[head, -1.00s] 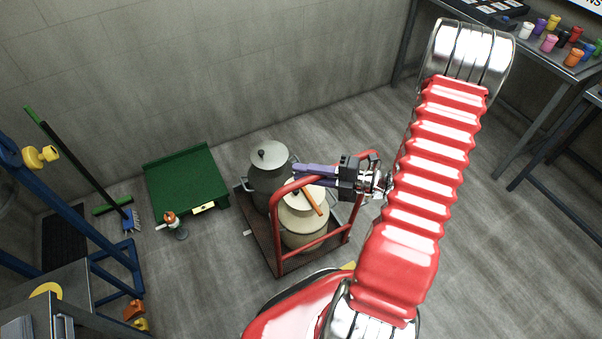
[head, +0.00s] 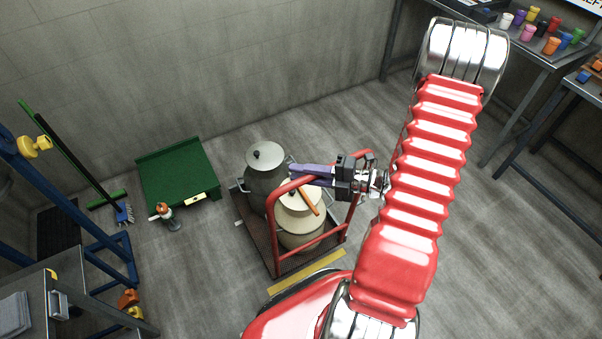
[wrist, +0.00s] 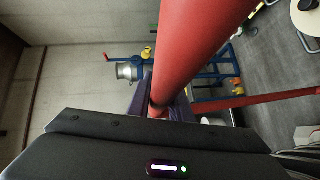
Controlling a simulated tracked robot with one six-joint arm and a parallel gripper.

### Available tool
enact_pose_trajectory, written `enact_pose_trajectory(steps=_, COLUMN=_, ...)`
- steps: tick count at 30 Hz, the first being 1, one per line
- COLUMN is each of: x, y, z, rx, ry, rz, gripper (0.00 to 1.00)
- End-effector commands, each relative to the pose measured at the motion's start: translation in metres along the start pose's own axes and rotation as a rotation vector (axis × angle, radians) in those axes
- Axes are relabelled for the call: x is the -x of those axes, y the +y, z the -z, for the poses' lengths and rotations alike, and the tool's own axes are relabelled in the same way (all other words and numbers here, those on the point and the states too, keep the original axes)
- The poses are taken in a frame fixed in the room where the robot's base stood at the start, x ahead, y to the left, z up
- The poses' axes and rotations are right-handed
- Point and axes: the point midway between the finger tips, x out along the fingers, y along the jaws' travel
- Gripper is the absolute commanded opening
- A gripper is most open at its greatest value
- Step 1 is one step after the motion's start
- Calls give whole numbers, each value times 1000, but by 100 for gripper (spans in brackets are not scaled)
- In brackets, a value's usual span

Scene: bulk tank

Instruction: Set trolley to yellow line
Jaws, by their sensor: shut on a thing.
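The trolley has a dark mesh deck (head: 262,238) and a red tubular handle frame (head: 276,225). A grey lidded can (head: 266,178) and a cream lidded pot (head: 302,226) stand on it. My gripper (head: 305,174) is shut on the handle's upper bar. In the wrist view the red bar (wrist: 200,45) runs between the purple fingers (wrist: 160,105). The yellow line (head: 308,272) lies on the floor just in front of the trolley's near edge, with a narrow strip of floor between. My own body hides part of the floor nearby.
A green platform (head: 178,180) stands against the wall, with a small red-topped object (head: 165,215) beside it. A broom (head: 122,212) and blue frame (head: 110,262) are at left. Grey tables with coloured cups (head: 535,35) are at right. Floor right of the trolley is clear.

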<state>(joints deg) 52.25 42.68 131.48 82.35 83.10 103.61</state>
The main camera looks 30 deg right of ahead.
Motion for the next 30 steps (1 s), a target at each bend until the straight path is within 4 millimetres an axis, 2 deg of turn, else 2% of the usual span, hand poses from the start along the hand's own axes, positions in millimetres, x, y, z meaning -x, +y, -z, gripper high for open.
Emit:
enact_pose_trajectory(steps=3, x=0, y=-5, z=3, rx=-10, ry=2, rz=11, gripper=0)
enact_pose_trajectory(steps=4, x=0, y=-5, z=3, rx=-10, ry=3, rz=11, gripper=19)
enact_pose_trajectory(steps=12, x=-1, y=-4, z=3, rx=-6, ry=7, rz=9, gripper=37)
enact_pose_trajectory(steps=23, x=2, y=-2, z=3, rx=-3, ry=7, rz=7, gripper=37)
enact_pose_trajectory(steps=30, x=23, y=-2, z=2, rx=-3, ry=6, rz=6, gripper=37)
